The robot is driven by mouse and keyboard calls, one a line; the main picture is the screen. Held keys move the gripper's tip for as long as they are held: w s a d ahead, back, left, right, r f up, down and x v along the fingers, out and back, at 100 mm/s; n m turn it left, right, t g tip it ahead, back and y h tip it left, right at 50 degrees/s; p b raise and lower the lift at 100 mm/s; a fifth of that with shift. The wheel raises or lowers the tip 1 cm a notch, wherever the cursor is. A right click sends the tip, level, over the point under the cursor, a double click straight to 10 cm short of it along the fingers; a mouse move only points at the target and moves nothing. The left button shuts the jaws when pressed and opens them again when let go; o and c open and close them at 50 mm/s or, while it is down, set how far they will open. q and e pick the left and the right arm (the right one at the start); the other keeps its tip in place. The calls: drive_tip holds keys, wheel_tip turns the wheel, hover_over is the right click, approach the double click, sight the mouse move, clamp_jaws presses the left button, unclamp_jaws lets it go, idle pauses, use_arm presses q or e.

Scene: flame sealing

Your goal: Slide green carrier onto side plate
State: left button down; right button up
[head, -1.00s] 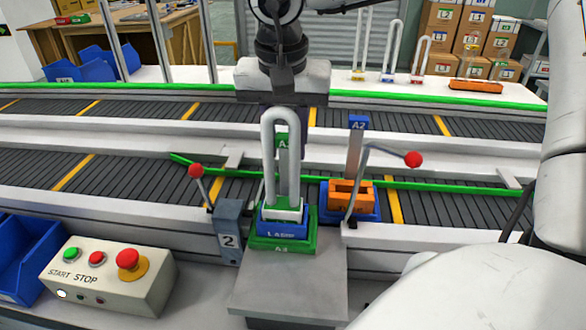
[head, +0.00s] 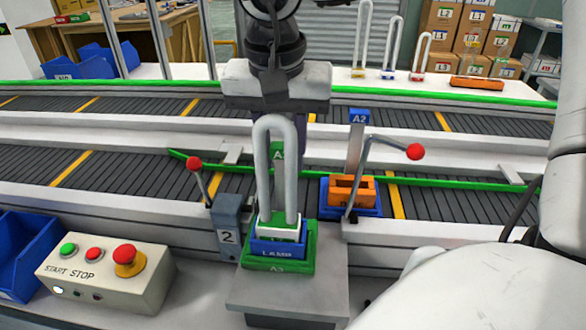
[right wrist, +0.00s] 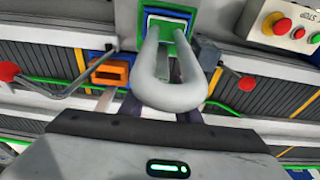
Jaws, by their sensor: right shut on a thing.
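The green carrier (head: 250,264) sits upright on the grey side plate (head: 285,292), towards its back, with bare plate in front. It bears a blue block (head: 278,246) with a white top and an upright U-shaped glass tube (head: 262,165). Its green labelled post rises behind the tube. My right gripper (head: 284,150) comes down from behind and is shut on this post; its fingertips are mostly hidden by the tube. In the right wrist view the carrier (right wrist: 189,16) shows beyond the looped tube (right wrist: 170,95). My left gripper is not in view.
A blue carrier with an orange block (head: 351,190) stands to the right, next to a red-knobbed lever (head: 414,151). Another lever (head: 193,164) and a grey post marked 2 (head: 226,225) stand close on the left. A START/STOP box (head: 105,275) is front left.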

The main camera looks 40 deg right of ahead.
drive_tip(key=shift+s+a+b, duration=0.3)
drive_tip(key=shift+s+a, duration=0.5)
drive_tip(key=shift+a, duration=0.2)
drive_tip(key=shift+s+a+b, duration=0.25)
drive_tip(key=shift+s+a, duration=0.55)
drive_tip(key=shift+a, duration=0.15)
drive_tip(key=o, duration=1.1)
drive_tip(key=shift+a, duration=0.1)
